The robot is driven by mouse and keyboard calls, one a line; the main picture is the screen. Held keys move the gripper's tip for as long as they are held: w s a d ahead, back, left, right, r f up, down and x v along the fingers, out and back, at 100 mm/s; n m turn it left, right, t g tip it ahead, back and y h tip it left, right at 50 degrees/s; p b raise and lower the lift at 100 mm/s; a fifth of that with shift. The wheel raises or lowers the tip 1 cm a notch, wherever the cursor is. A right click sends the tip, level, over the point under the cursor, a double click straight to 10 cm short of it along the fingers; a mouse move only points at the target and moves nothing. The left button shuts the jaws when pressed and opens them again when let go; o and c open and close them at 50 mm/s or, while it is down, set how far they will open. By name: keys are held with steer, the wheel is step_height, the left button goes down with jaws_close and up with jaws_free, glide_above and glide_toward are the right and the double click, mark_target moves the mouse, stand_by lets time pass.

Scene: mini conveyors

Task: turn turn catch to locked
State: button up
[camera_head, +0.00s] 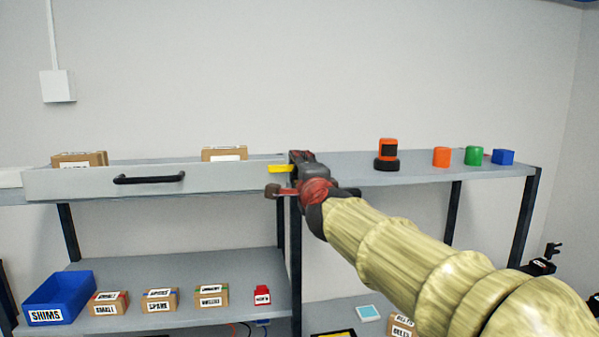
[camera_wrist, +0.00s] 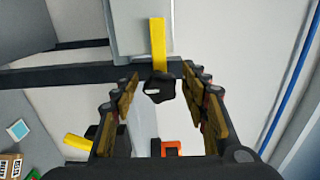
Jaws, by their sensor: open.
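The turn catch shows as a yellow bar (camera_wrist: 157,42) with a dark knob (camera_wrist: 158,90) at its lower end in the wrist view. The bar points up in that view and overlaps a light grey panel. In the head view the yellow bar (camera_head: 280,169) lies level at the right end of the grey drawer front (camera_head: 80,183). My gripper (camera_wrist: 163,95) is open, its fingers apart on either side of the knob, with gaps visible. In the head view my gripper (camera_head: 284,177) is at the catch and hides its knob.
The drawer front has a black handle (camera_head: 149,179). An orange-and-black device (camera_head: 387,155) and orange, green and blue blocks (camera_head: 503,157) stand on the shelf to the right. A blue bin (camera_head: 58,297) and several labelled boxes sit on the lower shelf.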

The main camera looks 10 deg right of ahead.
steer(key=s, duration=1.2)
stand_by(0.3)
steer(key=s+a+f+n+g+y, duration=0.2)
steer(key=a+f+n+y, duration=0.15)
steer(key=f+n, duration=0.2)
steer(key=s+a+f+n+g+y, duration=0.2)
steer(key=a+f+n, duration=0.2)
steer(key=a+f, duration=0.15)
steer(key=s+f+n+g+b, duration=0.1)
steer(key=s+f+n+g, duration=0.15)
steer(key=f, duration=0.25)
steer(key=s+f+n+g+b, duration=0.1)
steer(key=s+f+n, duration=0.15)
steer(key=f, duration=0.25)
steer(key=s+d+f+n+g+h+b, duration=0.1)
steer(key=s+d+f+b, duration=0.1)
steer(key=s+d+f, duration=0.2)
steer(key=s+d+f+n+g+h+b, duration=0.1)
steer(key=s+d+f+g+h+b, duration=0.1)
steer(key=s+d+f, duration=0.3)
steer(key=s+d+f+n+g+h+b, duration=0.1)
steer(key=s+d+f, duration=0.4)
steer(key=s+f, duration=0.6)
step_height(320, 180, down, 4)
steer(key=shift+f+n+g+h+b, duration=0.1)
steer(key=shift+n+g+h+b, duration=0.3)
steer(key=shift+h+b, duration=0.6)
